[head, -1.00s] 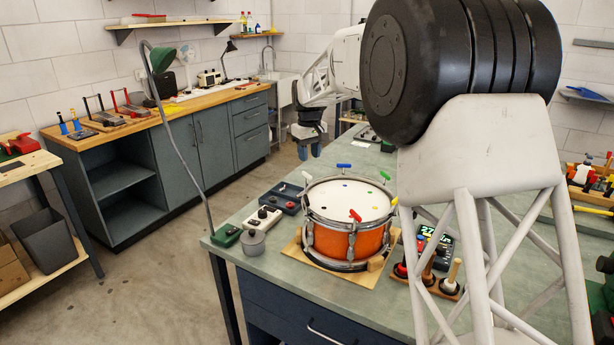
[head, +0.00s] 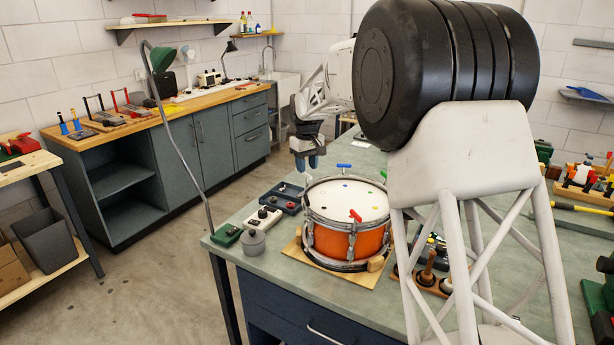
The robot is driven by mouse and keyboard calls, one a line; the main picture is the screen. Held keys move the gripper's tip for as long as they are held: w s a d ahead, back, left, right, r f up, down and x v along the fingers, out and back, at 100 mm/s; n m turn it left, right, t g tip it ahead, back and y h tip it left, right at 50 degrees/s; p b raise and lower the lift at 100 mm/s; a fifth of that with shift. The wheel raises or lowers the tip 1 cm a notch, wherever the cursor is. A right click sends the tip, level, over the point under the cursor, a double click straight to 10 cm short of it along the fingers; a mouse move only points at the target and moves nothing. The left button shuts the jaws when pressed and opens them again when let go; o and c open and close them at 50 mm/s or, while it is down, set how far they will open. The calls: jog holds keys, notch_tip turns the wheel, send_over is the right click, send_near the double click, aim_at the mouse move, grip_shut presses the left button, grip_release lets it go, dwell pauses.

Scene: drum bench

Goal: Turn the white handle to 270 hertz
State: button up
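The orange drum (head: 368,246) stands on a wooden board on the bench, its pale head facing up. A blue handle (head: 343,166) stands at its far rim and a red handle (head: 355,215) at its near rim. The white handle (head: 307,178) is small at the left rim. My gripper (head: 307,163) points down with its bluish fingers just above and behind that left rim. The gap between the fingers is too small to judge, and I see nothing held. My arm covers the drum's right side and most of the pitch display, so no reading is legible.
Left of the drum lie a dark tray (head: 281,198), a light box with knobs (head: 263,218), a grey round pot (head: 252,242) and a green box (head: 227,235). A rack with wooden-handled tools (head: 427,278) stands to the right. A thin lamp stem (head: 185,150) rises at the bench's left corner.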

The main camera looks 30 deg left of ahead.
aim_at(307, 174)
jog(key=shift+f, duration=2)
grip_shut()
